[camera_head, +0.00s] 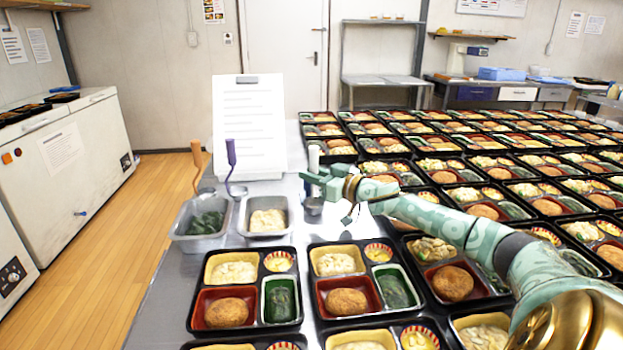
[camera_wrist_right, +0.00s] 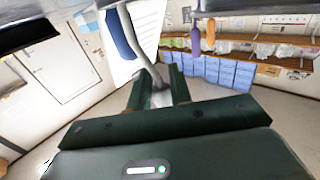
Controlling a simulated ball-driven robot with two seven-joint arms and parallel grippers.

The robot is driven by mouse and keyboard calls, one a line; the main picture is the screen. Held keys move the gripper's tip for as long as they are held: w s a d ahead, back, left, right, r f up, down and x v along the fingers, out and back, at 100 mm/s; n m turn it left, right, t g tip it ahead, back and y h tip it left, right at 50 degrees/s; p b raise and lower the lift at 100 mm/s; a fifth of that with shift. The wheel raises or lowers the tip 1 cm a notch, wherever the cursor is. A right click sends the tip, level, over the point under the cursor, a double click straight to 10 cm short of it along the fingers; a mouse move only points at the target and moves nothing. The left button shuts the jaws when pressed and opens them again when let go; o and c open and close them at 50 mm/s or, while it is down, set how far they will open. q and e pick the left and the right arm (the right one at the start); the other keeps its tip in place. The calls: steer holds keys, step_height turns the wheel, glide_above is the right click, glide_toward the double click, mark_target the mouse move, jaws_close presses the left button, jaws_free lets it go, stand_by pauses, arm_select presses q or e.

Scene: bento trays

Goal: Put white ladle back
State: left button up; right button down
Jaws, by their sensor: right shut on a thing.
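The white ladle shows a pale upright handle (camera_head: 314,158) and a small metal bowl (camera_head: 313,206) in the head view. My right gripper (camera_head: 322,183) is shut on its stem, and the bowl hangs below the fingers. In the right wrist view a grey metal stem (camera_wrist_right: 147,50) runs down between the dark fingers of the right gripper (camera_wrist_right: 160,88). A metal pan of pale food (camera_head: 243,215) stands left of the ladle bowl. My left gripper is in neither view.
A purple-handled ladle (camera_head: 231,153) and an orange-handled ladle (camera_head: 196,160) stand at the pans, one holding greens (camera_head: 182,228). A white menu board (camera_head: 250,120) stands behind. Bento trays (camera_head: 248,330) fill the front and right. Bare metal table lies at front left.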

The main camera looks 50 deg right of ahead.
steer(key=c, duration=1.3)
jaws_free()
